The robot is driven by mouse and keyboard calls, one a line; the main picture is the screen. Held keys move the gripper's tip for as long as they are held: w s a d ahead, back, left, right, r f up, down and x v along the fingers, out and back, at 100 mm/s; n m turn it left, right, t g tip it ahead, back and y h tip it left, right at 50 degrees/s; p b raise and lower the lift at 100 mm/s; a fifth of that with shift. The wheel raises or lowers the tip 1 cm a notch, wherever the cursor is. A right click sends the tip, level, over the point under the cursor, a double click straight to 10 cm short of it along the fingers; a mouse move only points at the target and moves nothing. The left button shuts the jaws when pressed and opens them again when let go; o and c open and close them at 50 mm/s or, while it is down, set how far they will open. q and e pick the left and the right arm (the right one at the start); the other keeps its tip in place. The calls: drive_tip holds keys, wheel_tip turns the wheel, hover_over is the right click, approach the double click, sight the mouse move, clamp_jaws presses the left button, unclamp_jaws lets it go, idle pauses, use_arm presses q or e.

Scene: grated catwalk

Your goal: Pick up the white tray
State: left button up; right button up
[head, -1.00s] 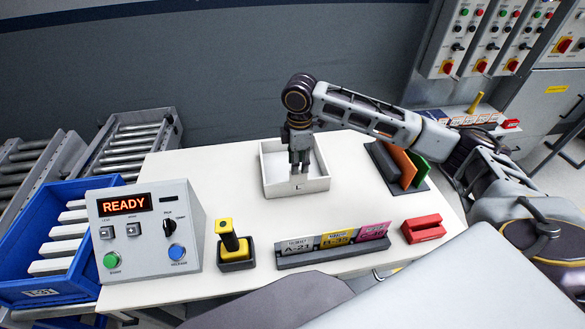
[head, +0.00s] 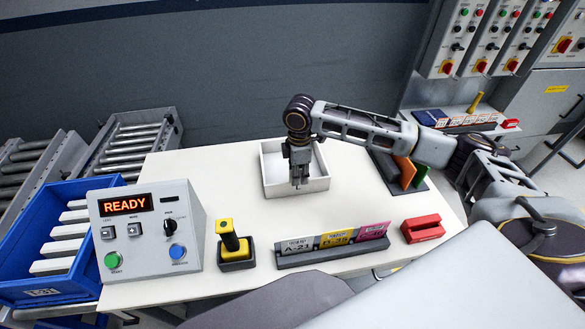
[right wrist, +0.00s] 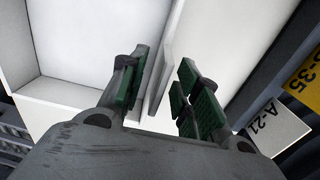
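The white tray (head: 271,184) is a shallow, square, open box lying flat on the pale table; its inside looks empty. My right gripper (head: 297,182) points down at the middle of the tray's near wall. In the right wrist view the gripper (right wrist: 165,92) is open, with green finger pads on either side of that wall of the tray (right wrist: 75,55). My left gripper is in neither view.
A dark holder (head: 383,163) with coloured plates stands right of the tray. A blue crate (head: 28,290) is at left.

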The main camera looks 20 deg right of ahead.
clamp_jaws()
drive_tip(key=shift+r, duration=0.15)
idle(0.5)
drive_tip(key=shift+r, duration=4.9)
